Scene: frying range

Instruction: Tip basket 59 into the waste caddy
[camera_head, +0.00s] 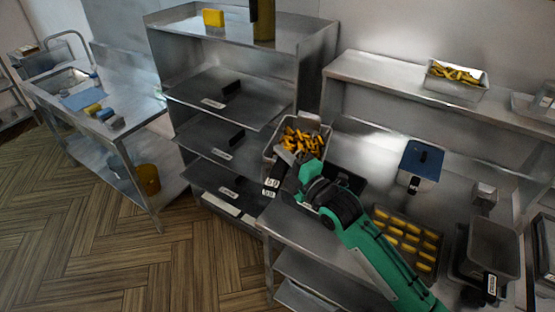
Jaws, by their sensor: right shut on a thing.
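Basket 59 (268,151) is a metal basket full of orange-yellow fried pieces, at the left end of the worktop beside the shelf rack. Its black handle (272,182) carries a white label reading 59 and points toward the front. My right gripper (287,163), on the green arm, is shut on basket 59 at its handle side; the fingertips are partly hidden. The basket looks about level. I cannot tell for sure which container is the waste caddy; a yellow-brown bucket (148,180) stands on the low shelf at the left. My left gripper is not in view.
A tray of yellow pieces (408,240), a blue-lidded container (421,163) and a grey basket with a labelled handle (492,248) occupy the worktop. A pan of yellow pieces (456,77) sits on the upper shelf. The rack (225,98) stands close left. The wooden floor is clear.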

